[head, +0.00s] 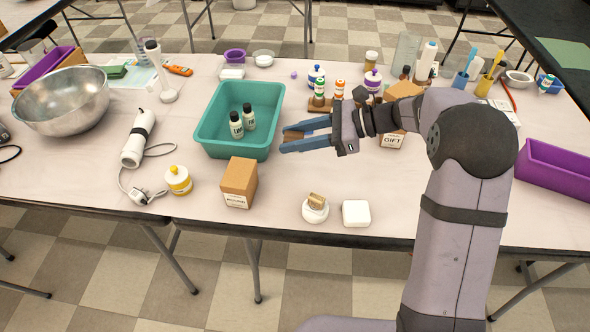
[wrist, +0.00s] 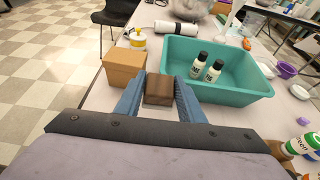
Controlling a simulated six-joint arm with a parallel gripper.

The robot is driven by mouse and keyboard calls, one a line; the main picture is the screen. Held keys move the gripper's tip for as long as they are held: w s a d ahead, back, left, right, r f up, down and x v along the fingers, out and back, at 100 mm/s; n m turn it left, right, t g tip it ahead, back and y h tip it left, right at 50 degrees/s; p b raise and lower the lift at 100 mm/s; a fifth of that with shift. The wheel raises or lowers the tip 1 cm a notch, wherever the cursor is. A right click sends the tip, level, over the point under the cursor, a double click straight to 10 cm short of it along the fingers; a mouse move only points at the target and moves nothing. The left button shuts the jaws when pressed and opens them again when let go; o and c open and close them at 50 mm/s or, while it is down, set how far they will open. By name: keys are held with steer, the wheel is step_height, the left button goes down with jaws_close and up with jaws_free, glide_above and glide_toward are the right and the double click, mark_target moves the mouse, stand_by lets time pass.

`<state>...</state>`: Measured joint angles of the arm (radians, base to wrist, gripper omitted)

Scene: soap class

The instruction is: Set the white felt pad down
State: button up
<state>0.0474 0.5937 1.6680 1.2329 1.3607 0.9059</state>
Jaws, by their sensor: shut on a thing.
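My gripper (head: 282,142) is above the table, just right of the teal bin. In the wrist view its blue fingers (wrist: 158,92) are shut on a brown block (wrist: 158,88); the block's end also shows between the fingers in the head view (head: 294,134). A white rounded square (head: 356,213), which may be the white felt pad, lies flat near the table's front edge, apart from my gripper.
The teal bin (head: 212,142) holds two dark-capped bottles (head: 248,115). A cardboard box (head: 239,180) stands at the front, left of a white round dish (head: 315,214) with a tan piece on it. A gift box (head: 392,140) stands behind my wrist. Table between dish and bin looks clear.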

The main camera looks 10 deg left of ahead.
mark_target(295, 173)
steer(key=shift+f+b, duration=0.35)
steer(key=shift+f, duration=4.5)
steer(key=shift+f, duration=0.15)
steer(key=o, duration=1)
steer(key=shift+o, duration=0.2)
steer(key=shift+r, duration=0.2)
steer(key=v, duration=1.2)
steer(key=shift+d+f, duration=0.1)
